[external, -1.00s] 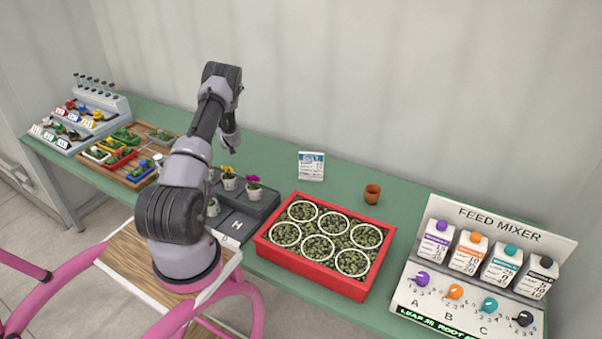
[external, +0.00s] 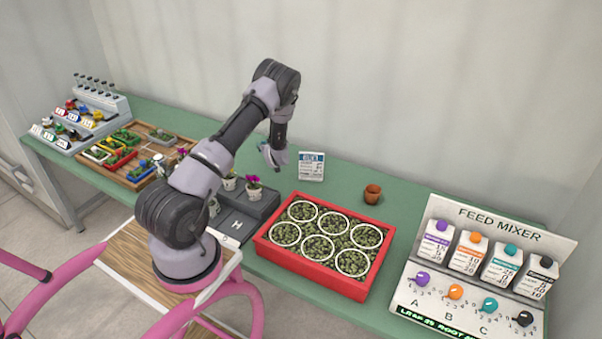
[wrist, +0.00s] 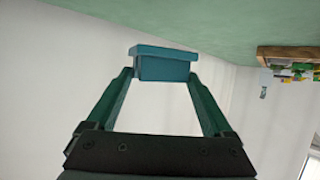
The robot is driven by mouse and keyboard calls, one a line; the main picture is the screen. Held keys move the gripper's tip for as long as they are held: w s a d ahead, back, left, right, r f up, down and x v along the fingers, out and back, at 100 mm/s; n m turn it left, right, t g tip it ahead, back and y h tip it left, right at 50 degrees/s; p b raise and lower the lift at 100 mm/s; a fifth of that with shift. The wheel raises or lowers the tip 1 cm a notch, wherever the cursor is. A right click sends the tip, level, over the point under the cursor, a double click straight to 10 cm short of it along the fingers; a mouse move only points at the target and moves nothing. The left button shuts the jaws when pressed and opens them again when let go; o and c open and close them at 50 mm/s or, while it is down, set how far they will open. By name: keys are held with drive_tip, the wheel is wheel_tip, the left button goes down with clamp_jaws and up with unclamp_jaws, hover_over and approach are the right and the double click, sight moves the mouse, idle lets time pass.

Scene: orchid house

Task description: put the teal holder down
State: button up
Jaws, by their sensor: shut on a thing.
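The teal holder (wrist: 163,63) shows in the wrist view as a small teal box with a wider rim. It sits between the fingertips of my gripper (wrist: 160,74), which is shut on it. In the external view my gripper (external: 270,156) is above the back of the green table, behind the grey tray and left of the white-and-blue packet. The holder is mostly hidden by my gripper there. In the wrist view the green table surface shows apart from the holder.
The red planter (external: 312,284) stands right of the grey tray (external: 262,207) with potted flowers. The packet (external: 311,167) and a small terracotta pot (external: 372,194) stand behind the planter. The feed mixer (external: 480,270) is far right. A wooden tray (external: 148,178) is left. Bare table lies around the packet.

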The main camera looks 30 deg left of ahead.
drive_tip(key=shift+f, duration=3.45)
